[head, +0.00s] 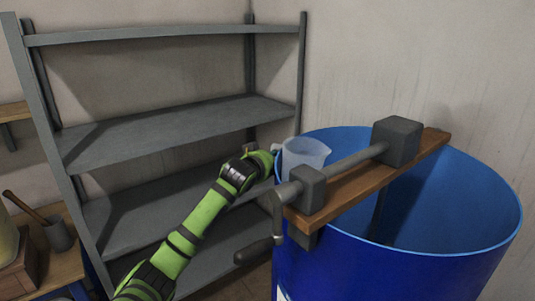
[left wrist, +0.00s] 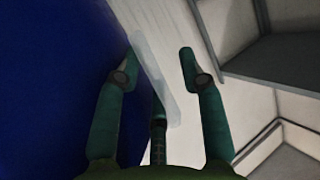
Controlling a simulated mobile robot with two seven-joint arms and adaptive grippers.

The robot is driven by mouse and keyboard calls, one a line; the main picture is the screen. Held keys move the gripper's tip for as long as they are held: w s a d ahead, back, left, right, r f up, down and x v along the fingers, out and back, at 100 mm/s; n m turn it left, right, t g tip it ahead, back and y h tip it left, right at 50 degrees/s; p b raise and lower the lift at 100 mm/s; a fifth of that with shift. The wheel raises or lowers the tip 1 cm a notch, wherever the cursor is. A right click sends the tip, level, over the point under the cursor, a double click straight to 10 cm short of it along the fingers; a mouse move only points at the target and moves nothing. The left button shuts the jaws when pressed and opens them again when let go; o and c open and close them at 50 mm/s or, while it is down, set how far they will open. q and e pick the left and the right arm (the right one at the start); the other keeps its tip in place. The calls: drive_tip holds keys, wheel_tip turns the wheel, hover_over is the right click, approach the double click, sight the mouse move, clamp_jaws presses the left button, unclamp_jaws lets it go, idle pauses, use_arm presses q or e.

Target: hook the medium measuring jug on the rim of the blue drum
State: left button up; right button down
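The measuring jug (head: 305,153), pale and translucent, is upright at the left rim of the blue drum (head: 325,255), with its handle toward the left. Its body appears just inside the rim; its lower part is hidden by the wooden plank, and I cannot tell whether the handle bears on the rim. My left gripper (head: 268,160) is at the handle side. In the left wrist view, its fingers (left wrist: 159,62) are parted, with a translucent strip of the jug (left wrist: 153,72) between them, nearer the left finger. The drum wall (left wrist: 55,80) fills the left side. My right gripper is not in view.
A wooden plank (head: 360,187) with a grey metal bar, blocks and a crank (head: 262,250) lies across the drum, close to the jug. Grey shelves (head: 165,135) stand behind my left arm. A small table with a mortar (head: 58,235) is at the far left.

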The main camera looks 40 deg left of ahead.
use_arm(q)
drive_tip(key=shift+d, duration=0.3)
drive_tip(key=v, duration=1.1)
drive_tip(key=shift+s+r, duration=0.25)
drive_tip(key=shift+s, duration=0.15)
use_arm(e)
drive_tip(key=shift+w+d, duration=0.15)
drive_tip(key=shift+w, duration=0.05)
use_arm(q)
drive_tip(key=shift+a, duration=0.15)
